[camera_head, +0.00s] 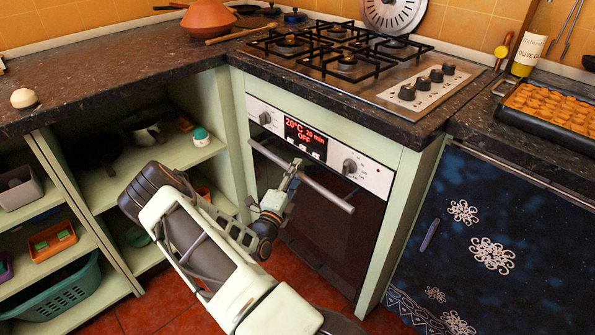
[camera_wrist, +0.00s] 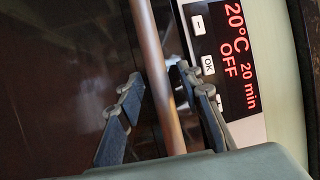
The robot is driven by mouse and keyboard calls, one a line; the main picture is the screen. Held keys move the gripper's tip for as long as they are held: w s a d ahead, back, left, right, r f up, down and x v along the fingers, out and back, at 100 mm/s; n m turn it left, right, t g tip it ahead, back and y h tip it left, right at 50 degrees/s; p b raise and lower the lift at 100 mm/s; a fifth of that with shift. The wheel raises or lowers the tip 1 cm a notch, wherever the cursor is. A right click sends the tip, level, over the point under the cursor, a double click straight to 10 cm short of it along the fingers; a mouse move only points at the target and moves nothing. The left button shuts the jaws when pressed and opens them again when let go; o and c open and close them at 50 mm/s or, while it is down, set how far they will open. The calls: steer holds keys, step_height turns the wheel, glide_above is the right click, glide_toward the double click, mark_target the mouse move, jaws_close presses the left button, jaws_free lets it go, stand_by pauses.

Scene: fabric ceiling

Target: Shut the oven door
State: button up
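The oven door (camera_head: 340,225) is a dark glass panel under the control panel, on the front of the pale green cabinet. It looks upright and flush or nearly flush; I cannot tell whether a small gap is left. Its long metal handle (camera_head: 325,192) runs across the top. My gripper (camera_head: 293,172) is at the handle, left of its middle. In the wrist view the handle bar (camera_wrist: 158,65) passes between the two spread fingers of my gripper (camera_wrist: 158,82), with the dark door glass (camera_wrist: 55,70) behind. The left finger stands clear of the bar; the right is close to it.
The control panel (camera_head: 325,145) with knobs and a red display is just above the handle. A gas hob (camera_head: 400,85) is on the dark counter above. Open shelves (camera_head: 100,190) stand left, a dark blue patterned front (camera_head: 470,230) right. Red floor tiles show below.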

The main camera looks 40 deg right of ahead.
steer(key=v, duration=1.1)
steer(key=shift+s+a, duration=0.15)
